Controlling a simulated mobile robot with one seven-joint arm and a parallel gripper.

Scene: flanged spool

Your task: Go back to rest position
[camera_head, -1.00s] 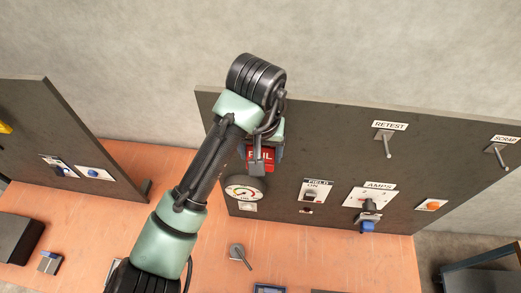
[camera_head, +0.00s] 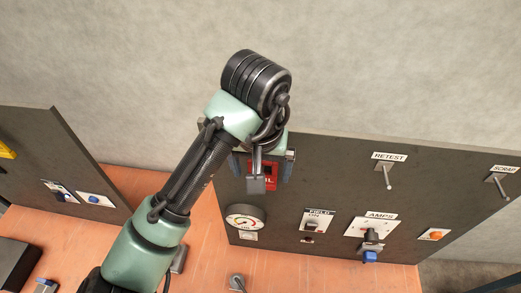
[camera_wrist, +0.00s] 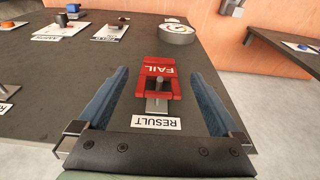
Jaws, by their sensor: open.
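My gripper (camera_wrist: 160,105) is open in the wrist view, its two blue fingers spread apart on either side of a red FAIL tag (camera_wrist: 161,72). In the head view, my gripper (camera_head: 262,168) is in front of the upper left part of the panel, and my wrist partly hides the red tag (camera_head: 262,173). I cannot tell how far the fingers are from the panel.
The panel also carries a round gauge (camera_head: 246,218), a FIELD switch (camera_head: 317,221), an AMPS knob (camera_head: 371,234), and pegs labelled RETEST (camera_head: 388,175) and SCRAP (camera_head: 497,185). An orange bench (camera_head: 205,235) lies below. A second dark panel (camera_head: 90,150) stands at left.

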